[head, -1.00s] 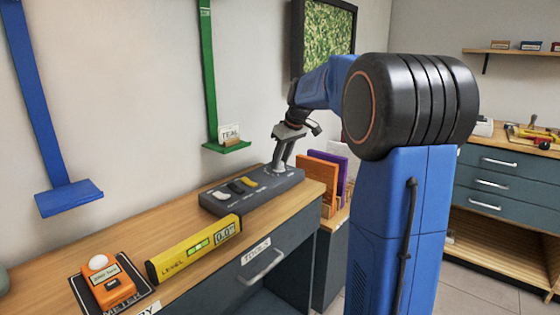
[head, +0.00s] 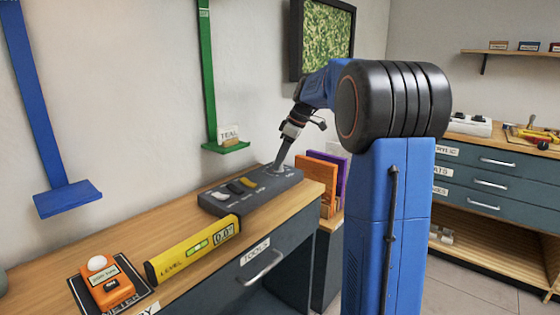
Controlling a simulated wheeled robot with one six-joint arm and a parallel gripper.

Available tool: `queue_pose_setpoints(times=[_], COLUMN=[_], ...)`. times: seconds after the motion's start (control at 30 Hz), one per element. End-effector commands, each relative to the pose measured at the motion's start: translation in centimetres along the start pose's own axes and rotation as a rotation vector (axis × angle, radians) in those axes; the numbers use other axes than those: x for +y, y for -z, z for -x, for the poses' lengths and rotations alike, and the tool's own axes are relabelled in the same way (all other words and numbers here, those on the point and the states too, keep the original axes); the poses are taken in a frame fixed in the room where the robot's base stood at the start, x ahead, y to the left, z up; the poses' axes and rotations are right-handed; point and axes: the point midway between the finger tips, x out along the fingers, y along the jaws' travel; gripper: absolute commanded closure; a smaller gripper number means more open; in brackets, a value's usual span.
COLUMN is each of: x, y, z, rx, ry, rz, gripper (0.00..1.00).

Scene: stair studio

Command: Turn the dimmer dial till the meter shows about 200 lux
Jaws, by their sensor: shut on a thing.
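A dark grey control box (head: 232,210) lies on the wooden bench, with white, black and yellow switches along its top. The dimmer dial is at its right end, mostly hidden by my gripper (head: 278,167). My gripper reaches down from above and is shut on the dial. The orange meter (head: 112,289) with a white dome rests on a dark mat at the bench's left front. Its small display is too small to read surely.
A yellow level (head: 186,255) lies between the meter and the control box. A blue bracket (head: 68,199) and a green bracket (head: 224,148) with a TEAL card are on the wall. Orange and purple boards (head: 320,180) stand right of the bench end.

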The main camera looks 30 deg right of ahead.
Motion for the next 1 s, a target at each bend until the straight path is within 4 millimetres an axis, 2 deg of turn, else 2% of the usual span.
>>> queue_pose_setpoints(times=[0.3, 0.33, 0.4, 0.77, 0.87, 1.0], x=[0.0, 0.0, 0.0, 0.0, 0.1, 0.1], y=[0.0, -0.1, 0.0, 0.0, 0.0, 0.0], z=[0.0, 0.0, 0.0, 0.4, 1.4, 3.8], rx=[-0.001, -0.001, -0.001, 0.0, 0.001, 0.001], ry=[0.0, -0.001, -0.001, -0.001, -0.003, -0.004], rz=[0.0, 0.0, -0.001, -0.001, -0.001, -0.001], gripper=[0.94, 0.64, 0.53, 0.53, 0.53, 0.53])
